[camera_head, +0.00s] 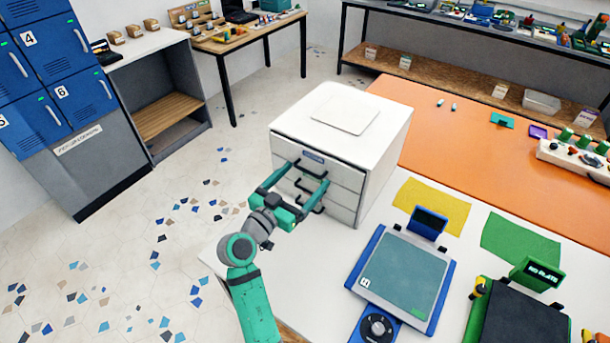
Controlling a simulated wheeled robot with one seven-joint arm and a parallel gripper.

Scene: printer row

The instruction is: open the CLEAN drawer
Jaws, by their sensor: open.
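A white drawer cabinet (365,150) stands on the white table, with several stacked drawers that look shut and have dark handles. The top drawer (340,172) carries a small blue label (313,157), too small to read, so I cannot tell which drawer is CLEAN. My green gripper (310,175) is open in front of the cabinet, its two fingers spread and pointing at the upper drawers. The top handle (309,169) shows between the fingertips; I cannot tell whether they touch it. The gripper partly hides the lower drawers and handles.
A blue scale (405,270) and a dark green-trimmed device (515,318) stand right of my arm. Yellow (432,205) and green (520,242) mats lie behind them. A flat white panel (344,108) lies on the cabinet. Floor left of the cabinet is clear.

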